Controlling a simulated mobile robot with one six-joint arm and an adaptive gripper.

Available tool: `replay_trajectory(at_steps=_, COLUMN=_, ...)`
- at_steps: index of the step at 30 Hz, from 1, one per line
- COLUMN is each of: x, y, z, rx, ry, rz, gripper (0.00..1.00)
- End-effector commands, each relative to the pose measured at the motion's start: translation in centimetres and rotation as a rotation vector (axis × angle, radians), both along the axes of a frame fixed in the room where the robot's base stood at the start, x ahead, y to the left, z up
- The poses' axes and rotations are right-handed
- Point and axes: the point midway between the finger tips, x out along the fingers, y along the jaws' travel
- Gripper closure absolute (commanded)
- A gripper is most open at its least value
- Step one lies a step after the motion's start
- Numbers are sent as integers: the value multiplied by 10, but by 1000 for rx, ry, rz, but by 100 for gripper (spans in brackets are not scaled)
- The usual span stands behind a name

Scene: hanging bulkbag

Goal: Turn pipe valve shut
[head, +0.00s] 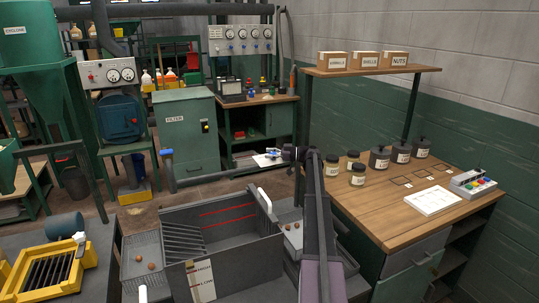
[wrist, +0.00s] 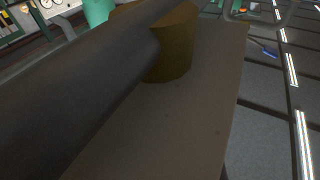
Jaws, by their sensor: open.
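I cannot single out the pipe valve for certain. In the head view a dark grey pipe (head: 215,177) runs across the middle, with an upright end at its left topped by a blue piece (head: 167,153); whether this is the valve's handle I cannot tell. My dark arm rises at right of centre and bends near the pipe's right end. A small white and blue shape shows beside the bend, too small to identify. My gripper's fingers cannot be made out in either view. In the wrist view a thick dark cylinder fills the left, before a brown round object (wrist: 175,45).
A grey bin (head: 225,225) stands in front, with a yellow-framed grate (head: 50,270) at left. A wooden bench (head: 400,200) with jars stands at right. A green filter cabinet (head: 187,130) and a workbench stand behind. Some floor is clear beyond the pipe.

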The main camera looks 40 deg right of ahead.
Motion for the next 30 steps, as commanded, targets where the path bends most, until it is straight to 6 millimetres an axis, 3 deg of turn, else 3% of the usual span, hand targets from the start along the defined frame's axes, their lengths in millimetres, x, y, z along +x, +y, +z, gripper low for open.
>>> replay_trajectory(at_steps=11, x=-11, y=-13, z=0, rx=0, ry=0, rz=-1, gripper=30)
replay_trajectory(at_steps=30, x=-71, y=-82, z=0, rx=0, ry=0, rz=-2, gripper=30)
